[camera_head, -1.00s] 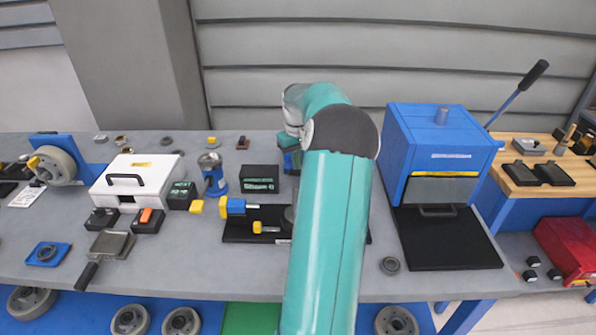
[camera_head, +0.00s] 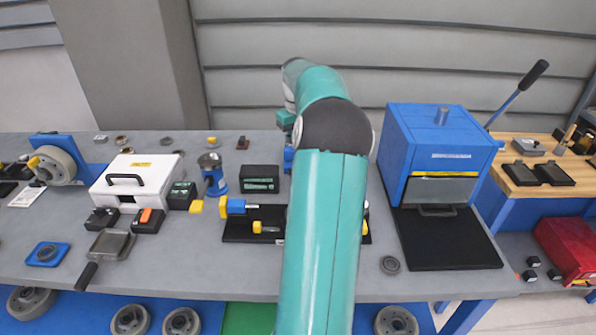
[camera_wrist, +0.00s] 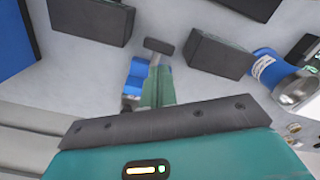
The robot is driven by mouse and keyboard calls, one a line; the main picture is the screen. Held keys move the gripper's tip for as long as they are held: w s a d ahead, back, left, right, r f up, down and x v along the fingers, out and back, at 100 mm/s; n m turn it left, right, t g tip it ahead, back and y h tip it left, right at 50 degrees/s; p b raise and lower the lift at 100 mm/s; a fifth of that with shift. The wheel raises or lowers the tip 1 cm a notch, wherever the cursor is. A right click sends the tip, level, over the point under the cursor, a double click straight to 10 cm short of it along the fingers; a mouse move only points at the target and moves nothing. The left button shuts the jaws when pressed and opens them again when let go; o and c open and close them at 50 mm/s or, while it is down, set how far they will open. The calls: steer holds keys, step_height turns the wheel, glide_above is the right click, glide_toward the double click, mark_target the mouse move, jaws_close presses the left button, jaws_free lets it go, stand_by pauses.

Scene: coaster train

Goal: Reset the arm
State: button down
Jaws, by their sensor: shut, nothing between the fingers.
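My teal arm (camera_head: 325,230) rises through the middle of the head view, bends at a dark joint and folds away toward the back of the bench. My gripper shows in the wrist view (camera_wrist: 156,66) as narrow teal fingers, shut with nothing held. It points over the grey bench top, apart from the dark blocks around it. In the head view its fingers are mostly hidden behind the arm. A blue part shows beside the fingers in the wrist view, partly hidden.
The grey bench (camera_head: 180,255) holds a white case (camera_head: 137,180), a black box (camera_head: 260,179), a blue canister (camera_head: 213,174) and a black tray (camera_head: 238,228) partly hidden by my arm. A blue lever machine (camera_head: 437,150) stands to the right.

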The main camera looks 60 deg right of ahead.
stand_by(0.6)
steer(key=w+a+r+n+h, duration=0.1)
steer(key=w+a+r, duration=0.25)
steer(key=a, duration=0.65)
steer(key=w+a+r+n+t, duration=0.1)
steer(key=w+a+r, duration=0.25)
steer(key=a, duration=0.65)
steer(key=w+a+r+n+h, duration=0.15)
steer(key=w+a, duration=0.25)
steer(key=a, duration=0.6)
steer(key=s+a+f+n+t, duration=0.1)
steer(key=s+a, duration=0.3)
steer(key=a, duration=0.4)
steer(key=s+a+f+n+t+y, duration=0.1)
steer(key=s+a+t, duration=0.1)
steer(key=s+a, duration=0.3)
steer(key=s+a+n+t+y, duration=0.1)
steer(key=s+a, duration=0.4)
steer(key=a, duration=0.8)
steer(key=shift+s+a+f+t, duration=0.2)
steer(key=shift+s+f+t, duration=0.1)
steer(key=shift+f, duration=0.1)
steer(key=shift+d+y, duration=0.2)
steer(key=shift+y, duration=0.05)
